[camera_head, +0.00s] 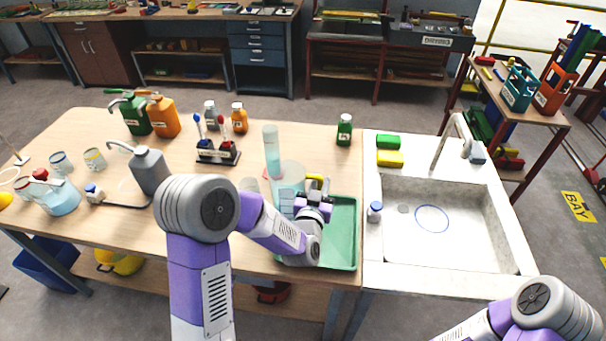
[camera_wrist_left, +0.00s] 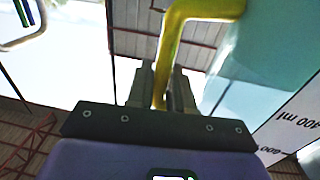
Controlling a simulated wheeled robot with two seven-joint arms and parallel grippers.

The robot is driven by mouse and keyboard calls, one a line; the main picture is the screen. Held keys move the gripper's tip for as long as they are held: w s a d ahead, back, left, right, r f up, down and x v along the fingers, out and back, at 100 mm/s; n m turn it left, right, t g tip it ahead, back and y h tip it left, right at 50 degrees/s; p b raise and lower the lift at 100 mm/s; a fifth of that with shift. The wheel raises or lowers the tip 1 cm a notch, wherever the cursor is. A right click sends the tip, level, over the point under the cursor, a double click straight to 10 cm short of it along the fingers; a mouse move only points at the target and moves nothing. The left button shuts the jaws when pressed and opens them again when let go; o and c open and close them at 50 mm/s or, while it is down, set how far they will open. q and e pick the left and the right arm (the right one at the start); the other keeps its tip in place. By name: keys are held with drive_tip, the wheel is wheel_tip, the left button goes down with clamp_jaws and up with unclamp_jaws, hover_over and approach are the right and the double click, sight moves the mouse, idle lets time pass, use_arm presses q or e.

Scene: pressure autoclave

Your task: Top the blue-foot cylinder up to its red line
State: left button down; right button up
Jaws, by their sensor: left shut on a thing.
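A tall clear cylinder (camera_head: 271,150) with pale teal liquid stands at the middle of the bench. Its foot is hidden behind the jug, and I cannot make out a red line or the foot's colour. A clear jug (camera_head: 288,176) with pale teal contents and a yellow handle is just in front of it. My left gripper (camera_head: 317,190) is shut on the yellow handle. In the left wrist view the handle (camera_wrist_left: 178,40) passes between the fingers, with the jug's ml scale (camera_wrist_left: 290,120) at right. My right gripper is out of view.
A green tray (camera_head: 345,232) lies below my left gripper. A small clear vessel (camera_head: 249,185) is left of the jug. A rack with droppers (camera_head: 217,152), a grey can (camera_head: 150,170) and a green bottle (camera_head: 344,130) stand nearby. The sink (camera_head: 450,220) is at right.

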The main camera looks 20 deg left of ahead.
use_arm(q)
drive_tip(key=n+y, duration=0.1)
drive_tip(key=w+y+b, duration=0.1)
drive_tip(key=shift+w+a+r+n+y, duration=0.15)
drive_tip(key=shift+a+n+y, duration=0.15)
drive_tip(key=shift+n+y, duration=0.1)
drive_tip(key=shift+w+a+r+n+g+y+b, duration=0.1)
drive_tip(key=shift+a+r+n+g+y+b, duration=0.1)
drive_tip(key=shift+a+n+g+y+b, duration=0.35)
drive_tip(key=shift+r+n+y, duration=0.1)
drive_tip(key=shift+n+y, duration=0.25)
drive_tip(key=shift+y, duration=0.2)
